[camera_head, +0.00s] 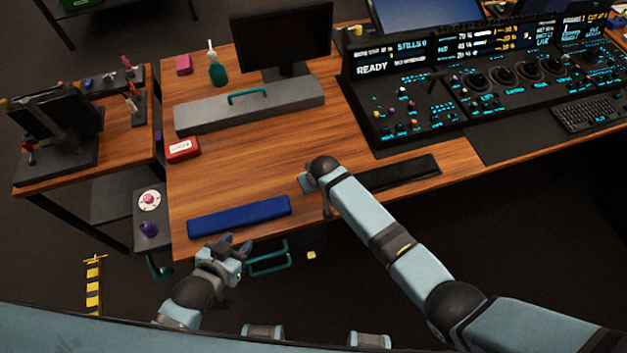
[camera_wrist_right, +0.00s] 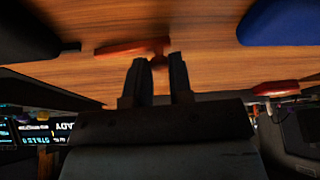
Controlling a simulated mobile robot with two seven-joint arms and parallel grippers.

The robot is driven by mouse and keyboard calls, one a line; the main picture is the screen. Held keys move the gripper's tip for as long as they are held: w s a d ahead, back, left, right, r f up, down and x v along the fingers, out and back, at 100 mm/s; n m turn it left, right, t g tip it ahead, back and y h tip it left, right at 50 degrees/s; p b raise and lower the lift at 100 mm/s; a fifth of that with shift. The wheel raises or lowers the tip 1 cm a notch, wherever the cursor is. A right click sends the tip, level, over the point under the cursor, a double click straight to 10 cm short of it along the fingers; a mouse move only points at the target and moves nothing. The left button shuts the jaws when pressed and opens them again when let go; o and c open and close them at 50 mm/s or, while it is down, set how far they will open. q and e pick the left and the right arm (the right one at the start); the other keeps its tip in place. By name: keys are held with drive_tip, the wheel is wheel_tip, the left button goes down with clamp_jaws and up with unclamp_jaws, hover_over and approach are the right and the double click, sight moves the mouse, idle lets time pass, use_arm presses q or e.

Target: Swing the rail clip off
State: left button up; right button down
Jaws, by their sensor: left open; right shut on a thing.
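A flat orange-red bar (camera_wrist_right: 122,47), which looks like the rail clip, lies across the tips of my right gripper (camera_wrist_right: 160,60) in the right wrist view. One end of it is at the fingertips, which are shut on it; the other end reaches left over the wood. In the head view my right gripper (camera_head: 308,185) is low over the desk, between the blue pad and the black pad, and the bar cannot be made out there. My left gripper (camera_head: 240,250) is open and empty off the desk's front edge, below the blue pad.
The blue pad (camera_head: 240,216) and the black pad (camera_head: 398,175) lie along the front edge. A grey box with a green handle (camera_head: 250,105), a red box (camera_head: 182,149) and the control panel (camera_head: 420,95) stand behind. Bare wood (camera_head: 240,165) lies between.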

drive_tip(key=c, duration=1)
unclamp_jaws()
drive_tip(key=v, duration=1.4)
drive_tip(key=shift+f, duration=0.1)
